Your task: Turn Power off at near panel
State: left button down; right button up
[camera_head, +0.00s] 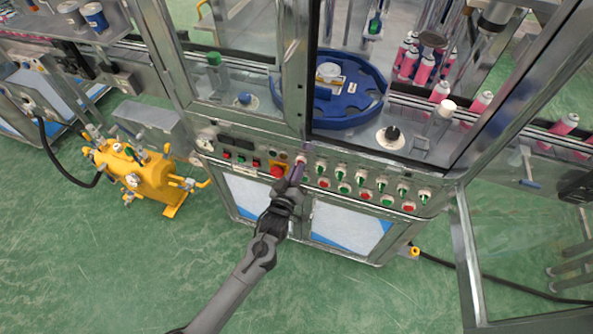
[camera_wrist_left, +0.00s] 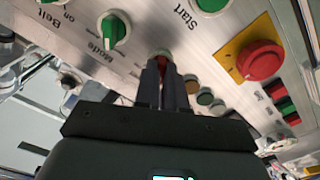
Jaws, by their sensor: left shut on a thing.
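The near panel (camera_head: 320,180) is a sloped metal strip of knobs and buttons on the front of the machine. My left gripper (camera_head: 297,170) reaches up to it, just right of the red emergency stop (camera_head: 277,171). In the left wrist view the gripper's dark fingers (camera_wrist_left: 166,78) are shut on a small red knob (camera_wrist_left: 162,62), whose base is partly hidden. The knob's label is covered, so I cannot read it or its setting. Green knobs labelled Mode (camera_wrist_left: 113,30) and Start (camera_wrist_left: 211,3) are close by. My right gripper is not in view.
A row of green knobs (camera_head: 341,171) with red and green buttons below runs right of the gripper. The emergency stop sits on a yellow plate (camera_wrist_left: 226,48). A yellow tank (camera_head: 133,175) stands on the green floor at left. The floor in front is clear.

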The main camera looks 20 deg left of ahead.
pick_arm(q)
jog(key=c, duration=1.2)
grip_release()
jog(key=s, duration=0.3)
jog(key=s+p, duration=0.1)
jog(key=s, duration=0.6)
jog(key=shift+s+d, duration=0.25)
jog(key=shift+s, duration=0.15)
jog(key=shift+f, duration=0.1)
